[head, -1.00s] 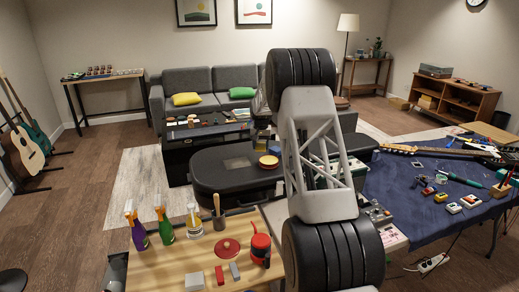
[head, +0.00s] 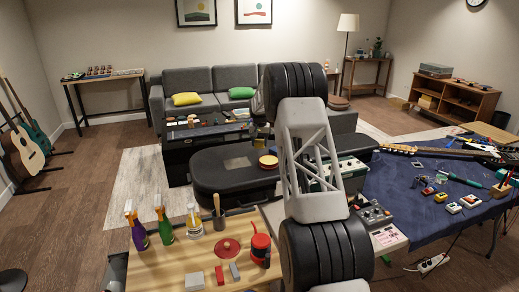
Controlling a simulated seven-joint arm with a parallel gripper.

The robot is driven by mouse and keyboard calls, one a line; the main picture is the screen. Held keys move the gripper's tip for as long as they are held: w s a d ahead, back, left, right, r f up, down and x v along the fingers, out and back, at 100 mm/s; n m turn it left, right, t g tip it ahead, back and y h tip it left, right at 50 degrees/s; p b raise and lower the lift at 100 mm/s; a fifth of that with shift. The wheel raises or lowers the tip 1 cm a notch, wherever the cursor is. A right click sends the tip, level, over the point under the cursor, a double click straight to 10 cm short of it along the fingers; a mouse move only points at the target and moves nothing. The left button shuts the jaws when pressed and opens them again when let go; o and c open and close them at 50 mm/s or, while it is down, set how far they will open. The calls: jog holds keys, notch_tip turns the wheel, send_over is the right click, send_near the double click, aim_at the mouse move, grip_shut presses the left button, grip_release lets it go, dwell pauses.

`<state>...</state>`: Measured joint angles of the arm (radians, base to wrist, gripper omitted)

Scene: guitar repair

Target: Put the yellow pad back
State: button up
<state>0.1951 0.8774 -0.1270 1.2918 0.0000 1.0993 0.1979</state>
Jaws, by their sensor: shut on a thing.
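The yellow pad (head: 268,160) is a small round disc in the middle of the head view, over the right part of the black case lid. A reddish edge shows beneath it; I cannot tell whether the pad touches what is below. My gripper (head: 264,146) is just above the pad, small and partly hidden behind my own arm. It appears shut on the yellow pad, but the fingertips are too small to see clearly.
The black case (head: 225,176) lies on the floor before a dark low table (head: 205,134). A wooden bench (head: 185,262) in front holds bottles, a red disc and a red can. A blue-covered table (head: 425,205) with pedals and a guitar stands right.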

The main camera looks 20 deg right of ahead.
aim_at(260, 152)
jog(key=shift+f, duration=1.7)
jog(key=shift+f, duration=0.15)
jog(key=o, duration=0.7)
jog(key=shift+r, duration=0.2)
notch_tip(260, 152, up, 12)
